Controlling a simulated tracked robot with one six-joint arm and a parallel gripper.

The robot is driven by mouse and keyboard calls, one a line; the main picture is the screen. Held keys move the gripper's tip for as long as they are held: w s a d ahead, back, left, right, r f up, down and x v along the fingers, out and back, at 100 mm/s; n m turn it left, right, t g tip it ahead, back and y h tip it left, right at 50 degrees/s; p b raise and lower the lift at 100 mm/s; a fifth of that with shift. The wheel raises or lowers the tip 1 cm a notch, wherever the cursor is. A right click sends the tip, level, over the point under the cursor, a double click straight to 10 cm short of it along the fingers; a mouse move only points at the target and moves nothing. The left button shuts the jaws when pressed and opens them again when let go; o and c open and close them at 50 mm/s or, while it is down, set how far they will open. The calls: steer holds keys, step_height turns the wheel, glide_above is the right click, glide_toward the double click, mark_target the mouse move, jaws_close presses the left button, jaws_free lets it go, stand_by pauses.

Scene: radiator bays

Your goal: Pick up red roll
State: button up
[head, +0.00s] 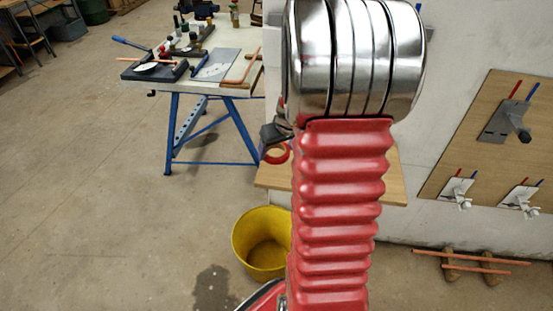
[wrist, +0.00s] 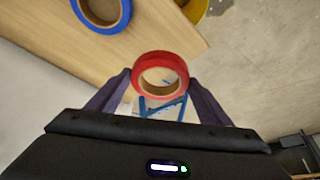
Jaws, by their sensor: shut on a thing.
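The red roll (wrist: 160,88) is a ring of red tape with a brown core. In the wrist view it sits between the two fingers of my gripper (wrist: 158,90), which is shut on it. In the head view the red roll (head: 276,153) shows just left of my red arm, near the left end of a wooden shelf. My gripper (head: 268,140) is partly visible there as a dark shape behind the arm. The roll appears held in the air, clear of the shelf top in the wrist view.
A blue roll (wrist: 103,12) lies on the wooden shelf (wrist: 150,40). A yellow bucket (head: 262,243) stands on the floor below. A blue-legged workbench (head: 205,95) with tools is behind at left. A wall board (head: 480,140) is at right; copper pipes (head: 470,262) lie near the wall.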

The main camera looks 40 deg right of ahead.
steer(key=shift+r, duration=1.55)
steer(key=w+a+f+n, duration=0.1)
steer(key=a+f, duration=0.4)
steer(key=a, duration=0.5)
steer(key=w+a+f+n, duration=0.1)
steer(key=w+a+f, duration=0.3)
steer(key=a, duration=0.7)
steer(key=w+a+f+n+y, duration=0.1)
steer(key=w+a+f, duration=0.2)
steer(key=a+f, duration=0.4)
steer(key=a, duration=0.3)
steer(key=shift+a, duration=0.15)
steer(key=shift+f, duration=0.1)
